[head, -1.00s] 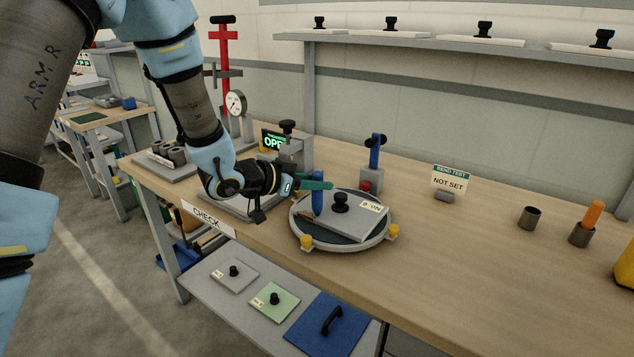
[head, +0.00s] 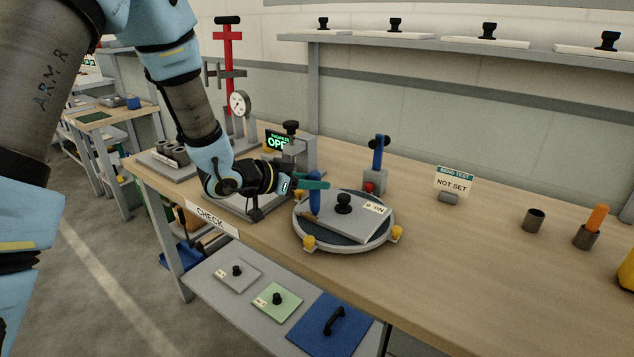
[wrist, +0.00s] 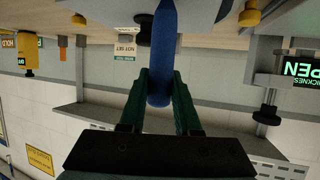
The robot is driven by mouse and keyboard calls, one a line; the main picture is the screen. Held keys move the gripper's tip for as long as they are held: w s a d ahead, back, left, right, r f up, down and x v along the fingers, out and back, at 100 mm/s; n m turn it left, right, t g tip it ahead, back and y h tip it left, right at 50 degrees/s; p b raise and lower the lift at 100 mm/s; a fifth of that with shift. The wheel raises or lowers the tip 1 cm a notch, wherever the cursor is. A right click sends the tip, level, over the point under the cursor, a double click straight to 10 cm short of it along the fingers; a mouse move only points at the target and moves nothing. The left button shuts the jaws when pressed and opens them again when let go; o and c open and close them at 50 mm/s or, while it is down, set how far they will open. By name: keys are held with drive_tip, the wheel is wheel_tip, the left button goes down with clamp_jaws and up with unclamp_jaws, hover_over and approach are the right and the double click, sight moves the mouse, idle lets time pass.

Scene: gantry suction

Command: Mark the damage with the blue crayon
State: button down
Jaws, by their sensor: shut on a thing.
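My gripper (head: 313,184) is shut on the blue crayon (head: 315,200), which hangs upright with its lower end at the left part of the grey plate (head: 350,222). The green fingers hold the crayon (wrist: 160,60) in the wrist view too. The plate has a black knob and a small label, and lies on a round turntable (head: 345,246) with yellow clamps. I cannot tell whether the crayon tip touches the plate. A brown mark or damage (head: 308,217) seems to show at the plate's left corner, too small to be sure.
A thickness gauge showing OPEN (head: 277,141) stands behind my gripper. A blue-handled device (head: 378,155) stands behind the turntable. A NOT SET sign (head: 454,181), an empty cup (head: 533,220) and a cup with an orange crayon (head: 594,222) are to the right. The bench between is clear.

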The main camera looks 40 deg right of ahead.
drive_tip(key=shift+w+a+p, duration=0.2)
drive_tip(key=shift+w+a, duration=0.05)
drive_tip(key=shift+w, duration=0.55)
drive_tip(key=shift+w+a+p, duration=0.2)
drive_tip(key=shift+w, duration=0.55)
wheel_tip(320, 180, up, 7)
drive_tip(key=p, duration=0.5)
drive_tip(key=shift+p, duration=0.3)
idle(0.7)
